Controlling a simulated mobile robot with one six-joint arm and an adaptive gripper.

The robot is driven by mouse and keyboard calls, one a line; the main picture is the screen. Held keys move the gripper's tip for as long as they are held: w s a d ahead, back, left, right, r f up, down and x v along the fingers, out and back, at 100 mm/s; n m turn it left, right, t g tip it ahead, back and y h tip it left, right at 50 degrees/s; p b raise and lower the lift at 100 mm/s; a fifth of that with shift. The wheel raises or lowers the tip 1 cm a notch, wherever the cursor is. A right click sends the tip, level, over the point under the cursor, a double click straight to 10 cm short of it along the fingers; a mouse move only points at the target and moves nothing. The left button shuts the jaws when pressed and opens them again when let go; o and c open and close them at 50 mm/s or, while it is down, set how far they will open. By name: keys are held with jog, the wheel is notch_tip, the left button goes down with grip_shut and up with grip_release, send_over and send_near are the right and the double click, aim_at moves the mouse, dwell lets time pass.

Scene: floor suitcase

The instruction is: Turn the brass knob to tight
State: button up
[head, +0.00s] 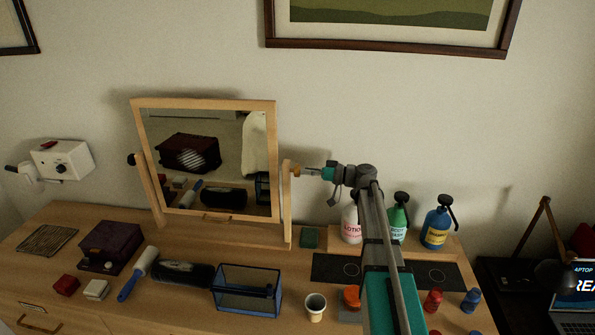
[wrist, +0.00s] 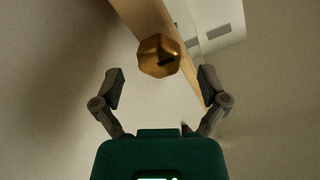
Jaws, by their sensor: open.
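The brass knob (wrist: 158,55) is faceted, with a dark mark on its face. It sits on the right wooden post of the mirror stand. In the head view the knob (head: 296,171) shows small beside the post (head: 287,205). My gripper (head: 316,172) points left at the knob, close to it. In the wrist view my gripper (wrist: 160,88) is open, its two fingers spread to either side. The knob lies ahead, between the finger lines and slightly beyond the tips. Nothing is held. The tilting mirror (head: 205,160) stands upright in its frame.
A paper cup (head: 315,307) and a glass box (head: 247,290) stand on the dresser top. The wall is close behind.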

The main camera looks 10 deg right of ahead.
aim_at(294, 170)
jog(key=shift+x, duration=1.4)
jog(key=shift+c, duration=0.3)
jog(key=c, duration=1.1)
